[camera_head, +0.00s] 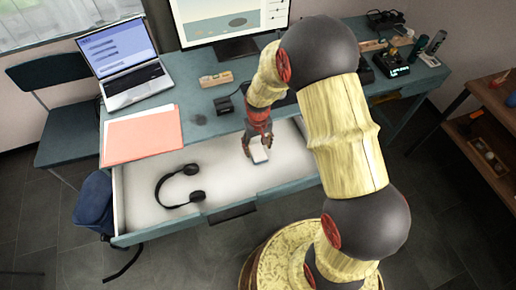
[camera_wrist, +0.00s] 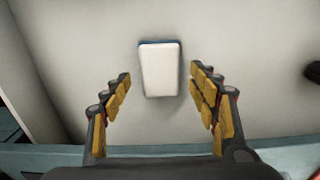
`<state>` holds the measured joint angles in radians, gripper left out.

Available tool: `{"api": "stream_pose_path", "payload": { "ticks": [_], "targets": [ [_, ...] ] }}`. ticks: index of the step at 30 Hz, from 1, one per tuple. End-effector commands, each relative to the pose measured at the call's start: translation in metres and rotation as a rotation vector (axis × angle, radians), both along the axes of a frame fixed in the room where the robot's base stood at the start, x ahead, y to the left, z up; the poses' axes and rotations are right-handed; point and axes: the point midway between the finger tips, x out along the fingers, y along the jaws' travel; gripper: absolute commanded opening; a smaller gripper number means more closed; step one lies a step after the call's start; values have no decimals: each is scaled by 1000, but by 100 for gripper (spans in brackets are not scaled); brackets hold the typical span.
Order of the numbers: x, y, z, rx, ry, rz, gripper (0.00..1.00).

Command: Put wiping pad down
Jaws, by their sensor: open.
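The wiping pad (camera_wrist: 161,70) is a small white block with a dark blue edge at its far end. In the wrist view it lies on the pale floor of the open drawer, between and slightly beyond my fingertips. My gripper (camera_wrist: 160,82) is open, with a finger on each side and a gap to the pad on both sides. In the head view the pad (camera_head: 260,156) shows just below my gripper (camera_head: 257,148), inside the drawer (camera_head: 225,212). Whether the fingers touch the drawer floor cannot be told.
Black headphones (camera_head: 180,187) lie in the drawer to the left. On the desk (camera_head: 190,95) stand a laptop (camera_head: 125,65), a salmon folder (camera_head: 143,135) and a monitor (camera_head: 232,22). The drawer's front wall runs close behind my gripper. A shelf (camera_head: 490,125) stands at right.

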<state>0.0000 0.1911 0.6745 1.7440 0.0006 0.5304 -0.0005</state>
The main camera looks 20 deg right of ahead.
Motion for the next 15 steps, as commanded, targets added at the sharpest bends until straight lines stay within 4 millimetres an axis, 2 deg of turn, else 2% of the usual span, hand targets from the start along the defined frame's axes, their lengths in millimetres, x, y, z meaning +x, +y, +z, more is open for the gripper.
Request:
{"api": "stream_pose_path", "payload": {
  "ticks": [1,6,9,15],
  "targets": [
    [1,0,16,0,-3,0,60],
    [1,0,52,0,-2,0,60],
    [1,0,70,0,-3,0,60],
    [0,0,92,0,0,0,60]
  ]
}}
